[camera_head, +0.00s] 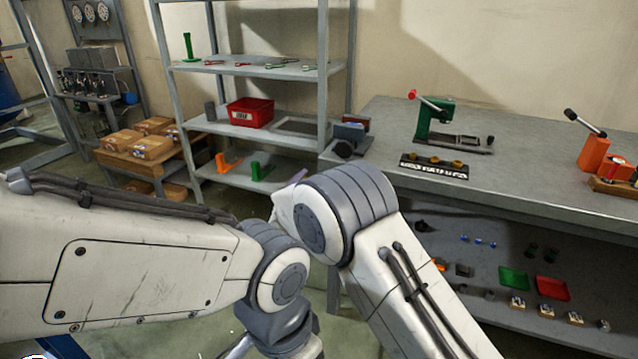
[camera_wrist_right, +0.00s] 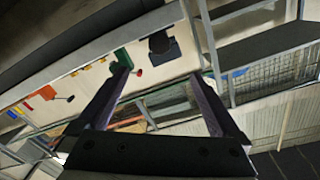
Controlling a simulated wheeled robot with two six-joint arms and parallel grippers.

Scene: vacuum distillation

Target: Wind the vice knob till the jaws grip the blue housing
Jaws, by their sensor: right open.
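A small vice-like device (camera_head: 350,132), dark blue-grey with a brownish part, stands at the left end of the grey workbench. A round black knob (camera_head: 343,149) is on its near side. Its jaws and any gap around the blue housing are too small to tell. In the right wrist view a dark block with a rounded knob (camera_wrist_right: 161,44), probably the same device, lies beyond the fingers. My right gripper (camera_wrist_right: 158,73) is open and empty, apart from it. In the head view my arm links hide most of that gripper. My left gripper is out of view.
A green press (camera_head: 436,122) with a red-tipped lever and an orange device (camera_head: 594,152) stand farther right on the workbench (camera_head: 400,190). A grey shelf (camera_head: 265,70) with a red bin (camera_head: 250,112) is left of it.

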